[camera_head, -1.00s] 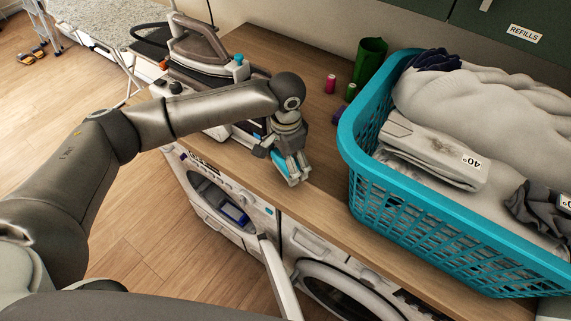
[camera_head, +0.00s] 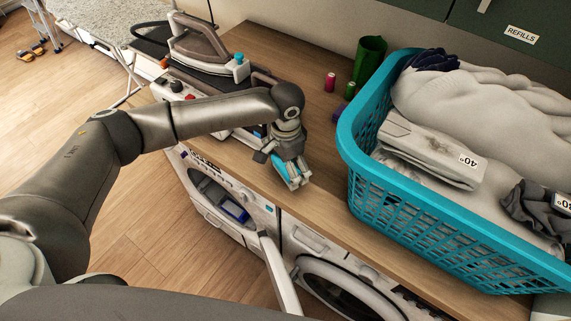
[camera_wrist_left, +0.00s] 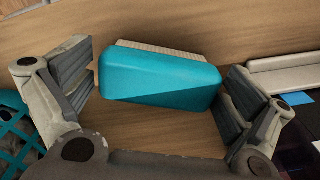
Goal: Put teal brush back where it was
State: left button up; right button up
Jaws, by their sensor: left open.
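The teal brush (camera_wrist_left: 160,80) lies on the wooden counter, with a teal back and a strip of pale bristles along its far side in the left wrist view. In the head view only a sliver of it (camera_head: 279,171) shows beside my fingers. My left gripper (camera_head: 295,183) is low over the counter near its front edge. In the wrist view the open fingers of this gripper (camera_wrist_left: 162,92) stand on either side of the brush, close to its two ends. My right gripper is not in view.
A teal laundry basket (camera_head: 348,143) with folded laundry stands to the right. An iron (camera_head: 200,50) is at the back left. Red (camera_head: 330,82) and green (camera_head: 350,91) spools and a green cup (camera_head: 369,60) stand behind.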

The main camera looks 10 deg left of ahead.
pick_arm(q)
notch_tip(320, 180, up, 12)
jog(key=b, duration=0.2)
jog(key=shift+b, duration=0.35)
jog(key=shift+d, duration=0.1)
